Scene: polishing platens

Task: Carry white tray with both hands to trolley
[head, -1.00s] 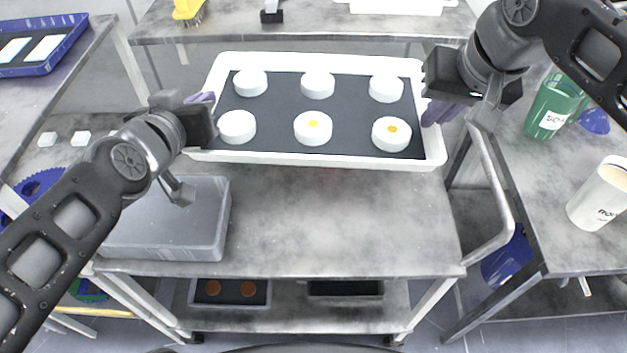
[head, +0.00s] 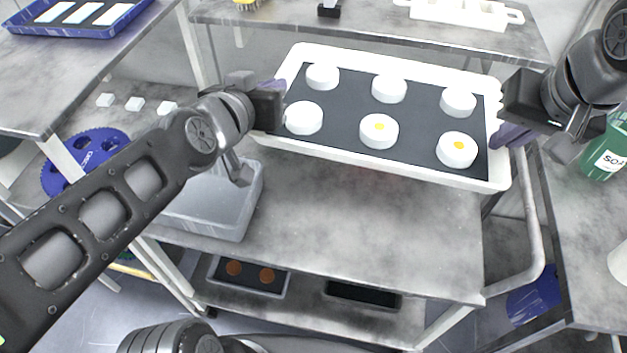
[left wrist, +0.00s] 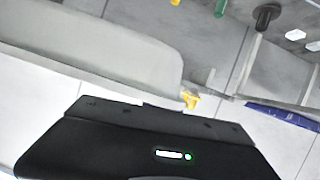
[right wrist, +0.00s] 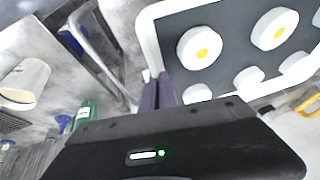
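The white tray (head: 400,167) has a dark lining and carries several round white blocks, a few with yellow dots. It is over the far part of the steel trolley top (head: 380,220); I cannot tell the exact gap beneath it. My left gripper (head: 276,92) is at its left wall. My right gripper (head: 508,135) is at its right wall. In the right wrist view the purple fingers (right wrist: 157,92) close together on the tray wall (right wrist: 150,42). In the left wrist view the tray wall (left wrist: 110,62) is close, with the fingertips mostly hidden.
A translucent grey bin (head: 215,200) stands on the trolley's left part. The trolley handle (head: 535,225) is at the right. A bench behind holds a white rack (head: 460,14). A blue tray (head: 75,18) lies on the left table. A green bottle (head: 608,150) stands on the right table.

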